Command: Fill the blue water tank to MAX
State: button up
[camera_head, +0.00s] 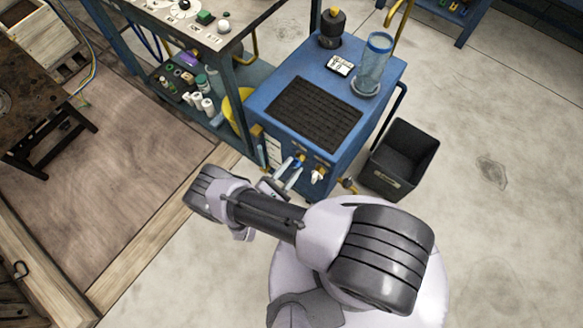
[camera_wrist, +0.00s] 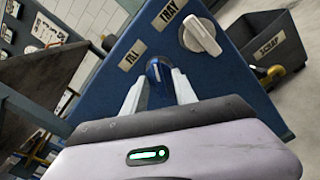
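The water tank looks to be the clear blue-tinted cylinder with a blue rim (camera_head: 373,66), upright on a blue cabinet (camera_head: 270,92). Its MAX mark and water level are too small to read. On the cabinet's front are a blue knob (camera_head: 298,161), by the FILL label in the wrist view (camera_wrist: 155,72), and a white knob (camera_head: 318,175), by the TRAY label (camera_wrist: 203,37). My gripper (camera_head: 290,177) is at the blue knob. Its fingers (camera_wrist: 159,82) stand apart on either side of it, with no clear grip on it.
A black SCRAP bin (camera_head: 400,160) stands right of the cabinet and shows in the wrist view (camera_wrist: 268,48). A dark grate (camera_head: 314,113) and a dark bottle (camera_head: 332,28) are on the cabinet top. A shelved bench (camera_head: 228,65) stands to the left. Floor at right is clear.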

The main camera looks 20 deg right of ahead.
jog(key=shift+c, duration=0.4)
grip_shut()
jog(key=shift+n, duration=0.4)
jog(key=n, duration=0.5)
jog(key=shift+n, duration=0.4)
jog(key=shift+o, duration=0.4)
grip_release()
